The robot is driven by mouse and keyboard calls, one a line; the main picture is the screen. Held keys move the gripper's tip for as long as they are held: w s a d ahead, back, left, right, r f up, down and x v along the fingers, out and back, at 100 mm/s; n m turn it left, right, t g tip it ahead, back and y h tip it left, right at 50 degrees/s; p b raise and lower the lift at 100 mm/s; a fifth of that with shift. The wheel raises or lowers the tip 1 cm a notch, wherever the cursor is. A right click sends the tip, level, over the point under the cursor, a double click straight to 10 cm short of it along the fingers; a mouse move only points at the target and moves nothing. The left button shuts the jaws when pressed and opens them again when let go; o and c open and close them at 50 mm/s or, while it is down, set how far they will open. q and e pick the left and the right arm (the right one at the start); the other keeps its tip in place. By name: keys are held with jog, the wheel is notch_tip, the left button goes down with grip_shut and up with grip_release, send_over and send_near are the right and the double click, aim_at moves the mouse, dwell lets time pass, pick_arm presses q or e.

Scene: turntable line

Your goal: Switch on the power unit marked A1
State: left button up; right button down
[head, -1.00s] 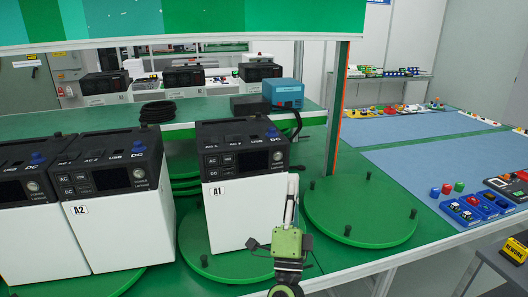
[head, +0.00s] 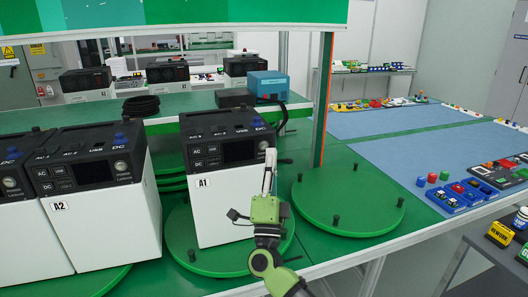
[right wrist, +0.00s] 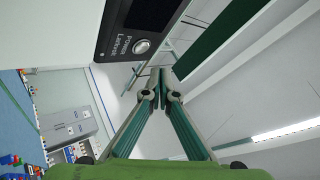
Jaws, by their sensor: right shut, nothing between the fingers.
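The power unit marked A1 (head: 222,207) is a white box with a black control head, standing upright on a green turntable disc. Its display (head: 238,151) is dark. Its round silver power button (head: 263,145) is at the right end of the panel; it also shows large in the right wrist view (right wrist: 141,46). My right gripper (head: 270,158) is shut and empty, fingers pointing up in front of the unit's right edge, just below the button. In the right wrist view its fingertips (right wrist: 160,75) are beside the button, apparently apart from it. My left gripper is out of view.
Unit A2 (head: 100,225) and another similar unit stand to the left. An empty green disc (head: 348,203) with black pegs is at the right. A blue-topped box (head: 268,84) and coiled black cable (head: 141,106) lie behind. Blue mats (head: 400,160) hold small parts farther right.

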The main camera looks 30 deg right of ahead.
aim_at(268, 137)
jog(key=shift+w+d+b, duration=0.25)
jog(key=shift+w+b, duration=0.05)
jog(key=shift+w, duration=0.85)
jog(key=shift+w, duration=0.1)
dwell(0.6)
jog(key=shift+w+d, duration=0.1)
jog(key=shift+w, duration=0.2)
jog(key=shift+w+d+b, duration=0.1)
jog(key=shift+w+b, duration=0.2)
jog(key=shift+b, duration=0.1)
dwell(0.4)
jog(key=shift+s, duration=0.1)
jog(key=shift+s+a+p, duration=0.2)
jog(key=shift+s+p, duration=0.25)
jog(key=shift+s, duration=0.2)
